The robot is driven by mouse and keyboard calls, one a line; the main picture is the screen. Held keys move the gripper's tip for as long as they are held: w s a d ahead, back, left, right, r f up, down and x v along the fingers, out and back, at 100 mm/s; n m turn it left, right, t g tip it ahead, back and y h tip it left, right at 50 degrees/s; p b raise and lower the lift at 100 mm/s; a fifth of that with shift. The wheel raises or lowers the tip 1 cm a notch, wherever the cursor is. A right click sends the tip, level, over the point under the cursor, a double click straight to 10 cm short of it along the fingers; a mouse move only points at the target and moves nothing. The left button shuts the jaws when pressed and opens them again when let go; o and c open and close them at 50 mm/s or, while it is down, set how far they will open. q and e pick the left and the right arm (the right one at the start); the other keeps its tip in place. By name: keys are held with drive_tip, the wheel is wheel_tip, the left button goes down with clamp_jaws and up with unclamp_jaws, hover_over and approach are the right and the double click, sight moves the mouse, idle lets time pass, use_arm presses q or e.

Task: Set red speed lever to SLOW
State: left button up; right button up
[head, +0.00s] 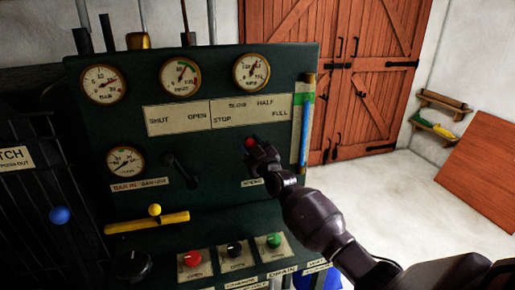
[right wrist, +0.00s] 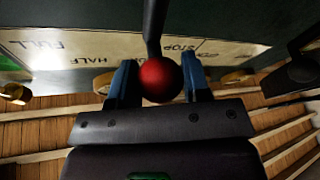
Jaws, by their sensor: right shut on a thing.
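The red speed lever ends in a round red knob (head: 250,143), in front of the dark green panel below the STOP, SLOW, HALF, FULL label plate (head: 245,110). My right gripper (head: 256,151) is at the knob and hides most of the lever. In the right wrist view, the red knob (right wrist: 159,80) sits between the two blue fingers, which are shut on it. The dark lever shaft crosses the plate between STOP and HALF and covers part of the SLOW lettering. The lever's exact setting is hard to tell. My left gripper is not in view.
A yellow handle (head: 147,222) and a dark lever (head: 182,170) are left of my right arm. Red (head: 191,259), black (head: 234,249) and green (head: 273,241) knobs line the lower panel. A blue-and-green gauge tube (head: 305,125) stands at the right edge. Open floor lies to the right.

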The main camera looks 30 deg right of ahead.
drive_tip(key=shift+a+f+n, duration=0.1)
drive_tip(key=shift+a+n, duration=0.2)
drive_tip(key=o, duration=1.3)
drive_tip(key=shift+v, duration=5.4)
drive_tip(key=shift+d, duration=0.1)
drive_tip(key=s+a+f+m+g, duration=0.2)
drive_tip(key=s+f+g, duration=0.1)
drive_tip(key=s+f, duration=0.5)
drive_tip(key=s+a+f+m+g+h, duration=0.1)
drive_tip(key=s+a+f+m+g, duration=0.1)
drive_tip(key=s+f, duration=0.7)
drive_tip(key=s+a+f+m+g, duration=0.2)
drive_tip(key=s+a+f+g, duration=0.2)
drive_tip(key=s+f, duration=0.4)
drive_tip(key=shift+s+f+g, duration=0.2)
drive_tip(key=shift+s+g, duration=0.1)
drive_tip(key=shift+s, duration=2)
